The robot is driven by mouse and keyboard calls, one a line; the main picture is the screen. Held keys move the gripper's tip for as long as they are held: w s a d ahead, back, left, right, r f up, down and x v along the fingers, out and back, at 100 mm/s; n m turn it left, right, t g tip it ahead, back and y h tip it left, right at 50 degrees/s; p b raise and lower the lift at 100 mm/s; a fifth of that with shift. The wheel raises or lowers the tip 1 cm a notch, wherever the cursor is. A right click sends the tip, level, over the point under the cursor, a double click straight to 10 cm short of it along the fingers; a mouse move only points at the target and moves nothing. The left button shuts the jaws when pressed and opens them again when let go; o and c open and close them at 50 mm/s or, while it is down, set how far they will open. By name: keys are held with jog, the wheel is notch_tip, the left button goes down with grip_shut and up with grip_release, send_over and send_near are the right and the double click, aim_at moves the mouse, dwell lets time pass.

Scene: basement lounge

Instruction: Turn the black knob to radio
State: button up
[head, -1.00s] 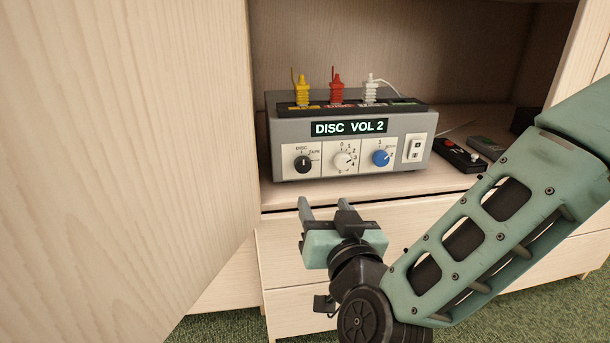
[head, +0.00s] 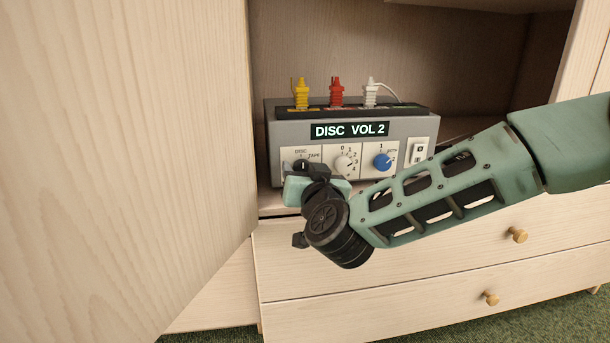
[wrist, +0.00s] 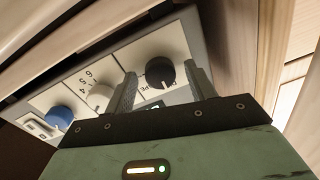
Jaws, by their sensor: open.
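The grey box (head: 285,128) stands on the cabinet shelf, its display (head: 349,130) reading "DISC VOL 2". Its black knob (head: 301,161) is at the left of the front panel, partly hidden by my gripper in the head view. In the wrist view the black knob (wrist: 160,72) lies between my two spread fingers, nearer the right one. My gripper (wrist: 163,88) is open in front of the panel; I cannot tell whether a finger touches the knob.
A white knob (head: 344,163), a blue knob (head: 382,161) and a white switch (head: 418,151) sit right of the black knob. Yellow (head: 301,95), red (head: 336,94) and white (head: 371,95) plugs stand on top. The cabinet door (head: 120,150) stands close on the left.

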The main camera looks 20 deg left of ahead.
jog(key=c, duration=1)
jog(key=shift+o, duration=0.2)
jog(key=shift+m, duration=0.4)
jog(key=m, duration=0.3)
jog(key=shift+m, duration=0.3)
jog(key=m, duration=0.4)
jog(key=shift+f+m+t, duration=0.15)
jog(key=shift+m+t, duration=0.15)
jog(key=shift+m, duration=0.1)
jog(key=m, duration=0.4)
jog(key=shift+m, duration=0.4)
jog(key=shift+m+t, duration=0.3)
jog(key=shift+m, duration=2)
jog(key=shift+h, duration=0.4)
